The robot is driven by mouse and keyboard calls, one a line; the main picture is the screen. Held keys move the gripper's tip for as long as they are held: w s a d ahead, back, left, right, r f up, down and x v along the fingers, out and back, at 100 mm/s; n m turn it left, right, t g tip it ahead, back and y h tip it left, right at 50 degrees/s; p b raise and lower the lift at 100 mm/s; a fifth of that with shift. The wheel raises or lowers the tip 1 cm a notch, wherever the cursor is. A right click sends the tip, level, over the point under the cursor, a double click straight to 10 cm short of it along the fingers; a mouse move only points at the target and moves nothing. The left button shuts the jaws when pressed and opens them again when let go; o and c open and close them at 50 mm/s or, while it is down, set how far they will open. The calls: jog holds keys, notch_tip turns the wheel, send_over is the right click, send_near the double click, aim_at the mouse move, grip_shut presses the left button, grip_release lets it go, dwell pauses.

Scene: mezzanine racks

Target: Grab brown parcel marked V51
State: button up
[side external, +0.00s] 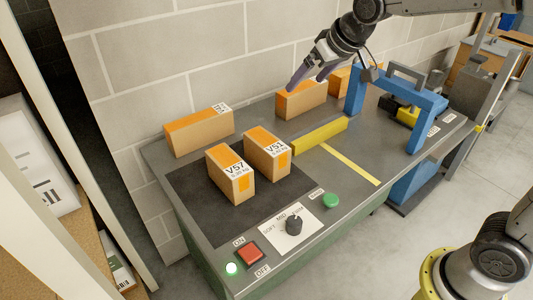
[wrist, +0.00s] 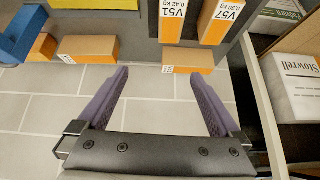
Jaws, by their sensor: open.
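The brown parcel marked V51 (side external: 267,153) has an orange stripe and a white label. It stands on the dark mat beside the parcel marked V57 (side external: 231,174). In the wrist view, V51 (wrist: 173,22) is at the top, cut by the frame edge, with V57 (wrist: 218,22) to its right.
Another brown parcel (side external: 199,132) stands at the back left. A yellow block (side external: 320,136) is right of V51. A blue frame (side external: 405,100) stands at the right. A control panel with a red button (side external: 249,256) and knob is at the front. The block wall (side external: 200,55) rises behind the bench.

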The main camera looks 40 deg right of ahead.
jog(key=w+a+f+g, duration=0.1)
jog(key=w+a+f, duration=0.1)
jog(key=w+f, duration=0.45)
jog(key=g, duration=0.2)
send_near(269, 143)
jog(key=shift+w+f+n, duration=0.1)
jog(key=shift+f+n, duration=0.2)
jog(key=shift+f, duration=0.3)
jog(key=x, duration=0.7)
jog(key=shift+w+f, duration=0.25)
jog(key=shift+t, duration=0.3)
jog(key=shift+x, duration=2.85)
jog(key=shift+d, duration=0.15)
jog(key=shift+c, duration=0.2)
jog(key=c, duration=1.4)
jog(key=shift+r, duration=0.1)
grip_shut()
